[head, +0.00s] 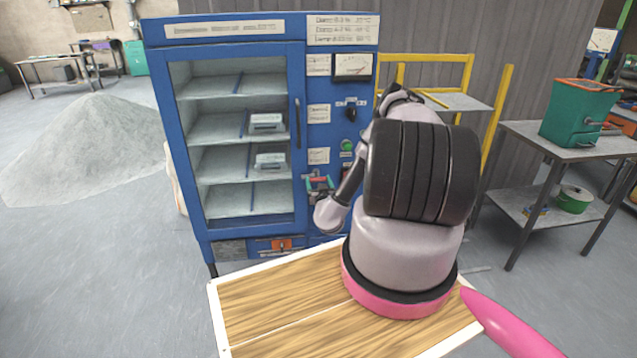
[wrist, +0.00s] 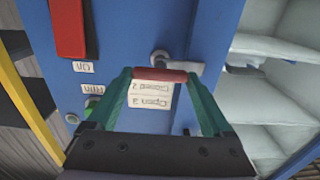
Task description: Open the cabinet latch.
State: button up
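The cabinet (head: 222,42) is blue, with a glass door on its left and a control panel on its right. In the wrist view, upside down, a small silver latch lever (wrist: 182,62) sits on the blue front near the shelves. It lies just beyond my fingertips; I cannot tell if they touch it. I cannot make out the lever in the head view. My gripper (wrist: 161,77) has two green fingers standing apart, with a red bar spanning their tips. I cannot tell whether the bar is held. My gripper also shows low on the panel in the head view (head: 318,184).
The door handle (head: 298,124) is a dark vertical bar. A wooden-topped table (head: 270,310) is in front. A grey powder heap (head: 85,145) lies left. A yellow rail (head: 497,110) and workbench (head: 560,150) stand right. A red lever (wrist: 68,28) is near my gripper.

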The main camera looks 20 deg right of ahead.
jog(key=shift+c, duration=0.2)
jog(key=n, duration=0.4)
jog(key=shift+n, duration=0.4)
jog(key=n, duration=0.4)
jog(key=shift+a+n, duration=0.15)
jog(key=shift+n, duration=0.15)
jog(key=n, duration=0.4)
jog(key=shift+f, duration=0.15)
jog(key=shift+n, duration=2.2)
jog(key=shift+f, duration=0.1)
jog(key=o, duration=1.1)
jog(key=shift+o, duration=0.2)
jog(key=shift+a, duration=0.1)
